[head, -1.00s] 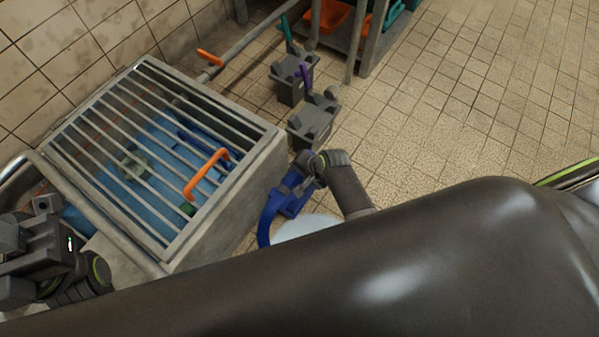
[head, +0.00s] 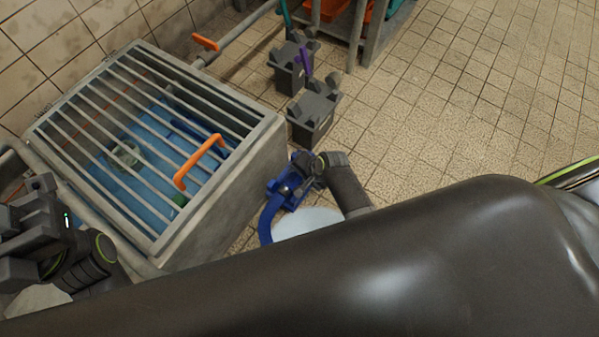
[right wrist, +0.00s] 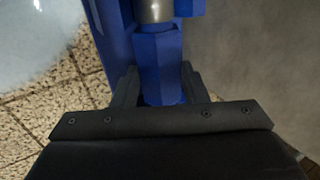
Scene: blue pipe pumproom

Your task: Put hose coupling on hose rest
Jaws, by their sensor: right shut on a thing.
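My right gripper (head: 304,174) is low beside the grated tank, at the end of my dark arm. In the right wrist view its two fingers (right wrist: 158,88) are shut on the blue six-sided hose coupling (right wrist: 158,58). A bare metal cylinder (right wrist: 153,10) shows at its far end. A blue plate (right wrist: 112,45), which may be part of the hose rest, is close on the left; I cannot tell whether they touch. In the head view a blue curved hose (head: 267,217) runs down from there. My left gripper (head: 38,225) is at the left edge; its fingertips are unclear.
A tank with a metal grating (head: 262,128) and an orange handle (head: 198,160) stands left of the right gripper. Two grey blocks (head: 313,112) (head: 290,68) stand beyond it. A pale round object (head: 308,222) is just below. The tiled floor on the right is clear.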

